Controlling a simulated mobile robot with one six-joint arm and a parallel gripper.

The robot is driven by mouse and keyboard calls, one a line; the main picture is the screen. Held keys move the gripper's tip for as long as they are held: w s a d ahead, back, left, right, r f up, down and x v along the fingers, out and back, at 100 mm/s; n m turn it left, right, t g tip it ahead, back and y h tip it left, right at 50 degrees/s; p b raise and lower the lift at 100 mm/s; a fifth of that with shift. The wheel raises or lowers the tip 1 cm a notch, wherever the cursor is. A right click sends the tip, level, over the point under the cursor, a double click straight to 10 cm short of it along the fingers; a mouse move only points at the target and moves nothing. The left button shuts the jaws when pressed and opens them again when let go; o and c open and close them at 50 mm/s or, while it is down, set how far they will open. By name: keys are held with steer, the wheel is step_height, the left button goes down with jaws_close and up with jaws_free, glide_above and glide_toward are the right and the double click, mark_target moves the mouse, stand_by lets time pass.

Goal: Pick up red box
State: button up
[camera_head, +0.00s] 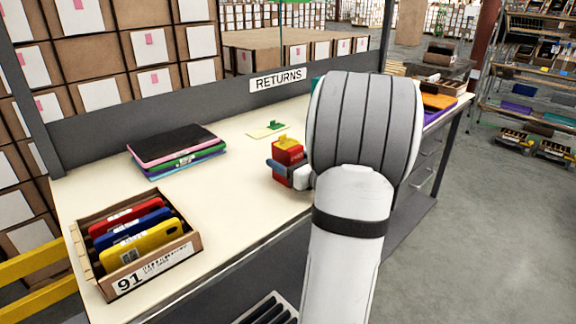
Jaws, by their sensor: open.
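The jaws are open. My large grey and white arm covers the view just right of the box, so most of the gripper is hidden. I cannot tell whether the fingers touch the box.
A carton marked 91 (155,269) holds red, blue and yellow cases at the front left. A stack of flat folders (177,152) lies at the back left. A green card (268,129) lies behind the box. A RETURNS panel (277,80) borders the back.

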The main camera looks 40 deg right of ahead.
steer(key=shift+w, duration=1)
steer(key=c, duration=1.1)
steer(key=shift+c, duration=0.2)
